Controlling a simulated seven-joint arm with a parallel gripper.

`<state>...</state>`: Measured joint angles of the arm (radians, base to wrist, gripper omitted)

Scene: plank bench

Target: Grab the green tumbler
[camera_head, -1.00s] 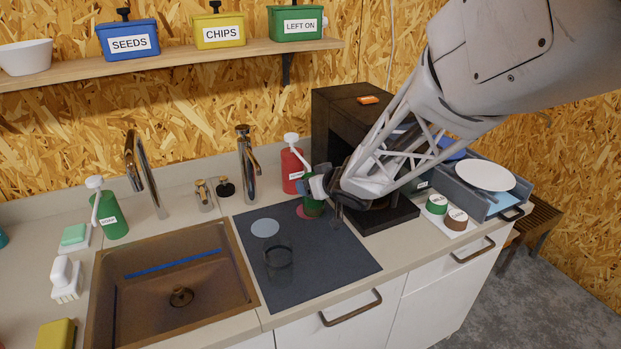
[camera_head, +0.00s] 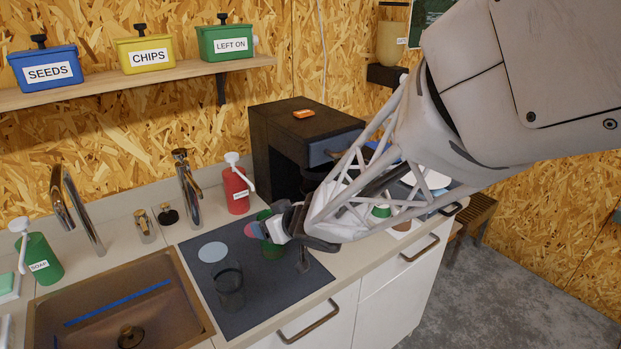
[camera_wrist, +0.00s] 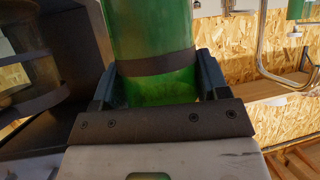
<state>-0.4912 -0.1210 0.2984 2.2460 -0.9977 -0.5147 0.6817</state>
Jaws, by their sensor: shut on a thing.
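The green tumbler (camera_head: 271,247) is at the right part of the dark mat, partly hidden behind my gripper (camera_head: 285,232) in the head view. In the wrist view the green tumbler (camera_wrist: 152,38) is upright and see-through, with a dark band around it. My gripper (camera_wrist: 160,88) is shut on it, one finger on each side. Whether the tumbler's base touches the mat cannot be told.
A clear dark glass (camera_head: 230,288) and a pale blue disc (camera_head: 212,252) are on the dark mat (camera_head: 262,313). A red pump bottle (camera_head: 237,190) stands behind it. A black machine (camera_head: 290,150) is behind my arm. The sink (camera_head: 170,275) lies to the left.

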